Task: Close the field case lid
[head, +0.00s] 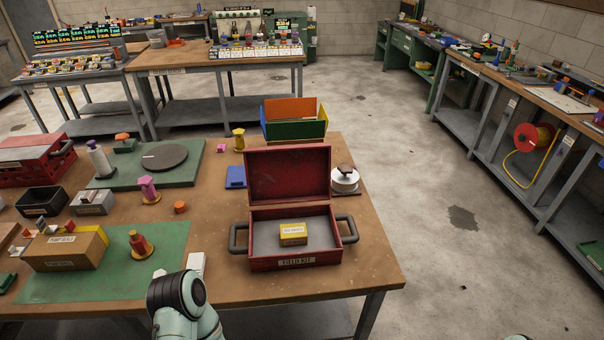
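The red field case (283,262) stands on the wooden table near its right front corner, with a "FIELD KIT" label on its front. Its lid (288,175) is open and stands up at the back edge. A small yellow box with a pale label (293,234) lies inside on the grey case floor. Dark handles stick out at the case's left and right sides. A link of my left arm shows at the bottom, left of the case, but I make out no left gripper fingers. Only a sliver of my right arm shows at the bottom right edge; its gripper is out of view.
An open bin with orange, blue and green walls (294,122) stands behind the lid. A white round item with a dark top (345,179) stands close to the lid's right. A blue block (235,177) and yellow spool (239,139) are to the left.

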